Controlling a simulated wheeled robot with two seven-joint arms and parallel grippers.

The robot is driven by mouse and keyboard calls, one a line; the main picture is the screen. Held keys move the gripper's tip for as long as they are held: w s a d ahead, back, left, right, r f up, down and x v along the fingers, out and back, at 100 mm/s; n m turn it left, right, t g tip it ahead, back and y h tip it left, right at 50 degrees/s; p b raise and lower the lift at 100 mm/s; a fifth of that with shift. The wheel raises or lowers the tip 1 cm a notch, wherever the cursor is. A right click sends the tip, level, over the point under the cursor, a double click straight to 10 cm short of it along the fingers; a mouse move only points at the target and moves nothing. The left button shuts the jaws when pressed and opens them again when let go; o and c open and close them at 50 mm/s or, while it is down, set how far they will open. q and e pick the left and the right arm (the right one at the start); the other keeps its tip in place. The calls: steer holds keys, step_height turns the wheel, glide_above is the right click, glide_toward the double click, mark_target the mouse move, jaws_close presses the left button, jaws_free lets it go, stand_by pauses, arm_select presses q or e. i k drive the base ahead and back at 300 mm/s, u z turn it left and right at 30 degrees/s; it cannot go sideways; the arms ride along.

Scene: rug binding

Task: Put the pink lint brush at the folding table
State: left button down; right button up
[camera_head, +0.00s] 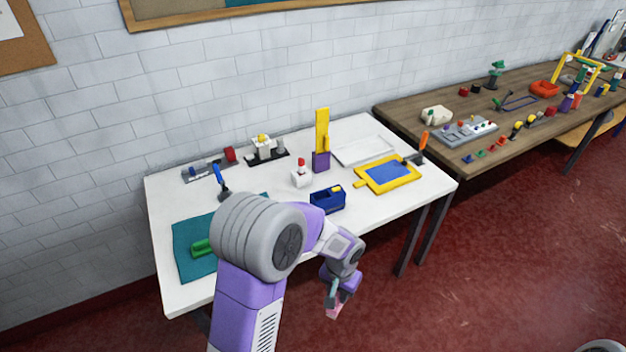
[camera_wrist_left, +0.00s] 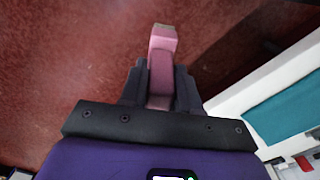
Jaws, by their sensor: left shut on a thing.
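My left gripper (camera_head: 335,290) is shut on the pink lint brush (camera_head: 334,311), which hangs below the fingers over the red floor. In the left wrist view the brush (camera_wrist_left: 161,62) sticks out between the dark fingers of my left gripper (camera_wrist_left: 160,85). The brush is in front of the white table (camera_head: 300,232), beyond its front edge and apart from it. A wooden table (camera_head: 460,161) stands to the right of it. The frames do not make clear which is the folding table. My right gripper is not seen.
The white table bears a teal mat (camera_head: 188,243), a blue tape dispenser (camera_head: 327,201), a yellow-framed screen (camera_head: 389,173), a white tray (camera_head: 362,150) and several small items. The wooden table is crowded along much of its top. The red floor in front is open.

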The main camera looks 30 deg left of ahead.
mark_target(363, 202)
steer(key=z, duration=0.4)
steer(key=i, duration=1.4)
steer(key=u, duration=0.7)
